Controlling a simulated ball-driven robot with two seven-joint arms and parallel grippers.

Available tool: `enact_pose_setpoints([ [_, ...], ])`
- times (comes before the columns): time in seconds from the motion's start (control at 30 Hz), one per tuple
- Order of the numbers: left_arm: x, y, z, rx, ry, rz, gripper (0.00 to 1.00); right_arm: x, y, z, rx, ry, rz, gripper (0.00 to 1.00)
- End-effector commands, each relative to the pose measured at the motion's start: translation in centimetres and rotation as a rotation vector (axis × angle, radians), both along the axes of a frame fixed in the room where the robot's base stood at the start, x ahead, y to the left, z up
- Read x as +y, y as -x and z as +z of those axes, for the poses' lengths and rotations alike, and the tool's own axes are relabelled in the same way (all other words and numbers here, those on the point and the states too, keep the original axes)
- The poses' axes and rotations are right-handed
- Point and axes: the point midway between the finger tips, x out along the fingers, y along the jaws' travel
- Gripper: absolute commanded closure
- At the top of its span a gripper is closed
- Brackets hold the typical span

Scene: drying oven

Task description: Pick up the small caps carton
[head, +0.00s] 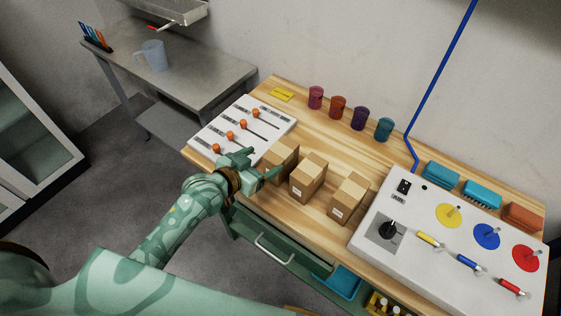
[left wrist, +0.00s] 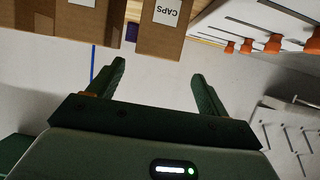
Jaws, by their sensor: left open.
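Three brown cardboard cartons stand in a row on the wooden bench in the head view. The leftmost one (head: 284,161), beside the slider panel, appears to be the caps carton; in the left wrist view a carton (left wrist: 157,38) carries a white label reading CAPS. My left gripper (head: 264,163) is open at the left side of this carton and partly covers it. In the left wrist view the open fingers (left wrist: 157,82) point towards the CAPS carton, with nothing between them. Whether a finger touches it I cannot tell. My right gripper is not in view.
The middle carton (head: 308,178) and right carton (head: 350,198) stand close by. A white slider panel (head: 215,137) with orange knobs lies left; a white control box (head: 420,222) lies right. Several coloured cups line the back, including a purple one (head: 360,118). Bare wood lies between cups and cartons.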

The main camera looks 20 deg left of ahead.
Motion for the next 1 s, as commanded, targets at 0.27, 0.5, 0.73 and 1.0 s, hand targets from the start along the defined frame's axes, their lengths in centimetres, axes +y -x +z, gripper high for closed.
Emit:
enact_pose_setpoints([
  [0.27, -1.3, -3.3, -1.6, 0.001, 0.000, 0.000, 0.22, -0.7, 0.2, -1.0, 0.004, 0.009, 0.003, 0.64],
  [0.5, -2.9, -5.8, -3.5, 0.002, 0.004, 0.001, 0.22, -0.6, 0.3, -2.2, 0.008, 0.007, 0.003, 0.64],
  [0.73, -3.5, -7.4, -4.1, 0.000, -0.002, 0.001, 0.22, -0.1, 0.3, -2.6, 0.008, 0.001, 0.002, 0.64],
  [1.0, -3.5, -7.4, -4.0, 0.001, -0.001, 0.001, 0.52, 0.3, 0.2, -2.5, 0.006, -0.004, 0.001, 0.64],
])
